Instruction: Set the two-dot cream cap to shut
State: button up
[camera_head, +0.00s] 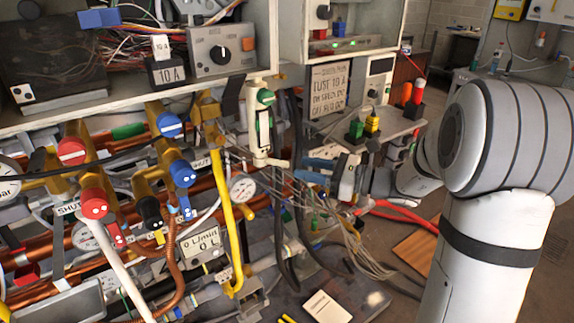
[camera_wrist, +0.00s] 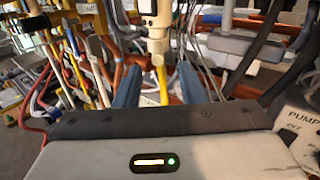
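A cream upright fitting (camera_head: 262,130) hangs under the heater boxes in the head view, with a green round knob near its top and a short cream bar at its foot. A cream fitting also shows in the wrist view (camera_wrist: 156,22), at the top middle, ahead of the fingers. I cannot make out two dots on any cream cap. My gripper (camera_head: 304,170) is to the right of the fitting, apart from it. In the wrist view its two blue fingers (camera_wrist: 158,78) stand apart with nothing held between them. A SHUT label (camera_head: 68,208) is at the left.
Red caps (camera_head: 94,203), blue caps (camera_head: 183,173) and a black cap (camera_head: 150,212) crowd the left. A yellow pipe (camera_head: 222,200) runs down left of the fitting. Loose wires (camera_head: 345,235) and dark hoses lie below my gripper. A shelf with small green and yellow parts (camera_head: 372,124) is close above.

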aim_at(284, 163)
jog(key=x, duration=0.6)
jog(key=shift+a, duration=0.2)
jog(key=shift+c, duration=0.2)
grip_shut()
jog(key=shift+d, duration=0.1)
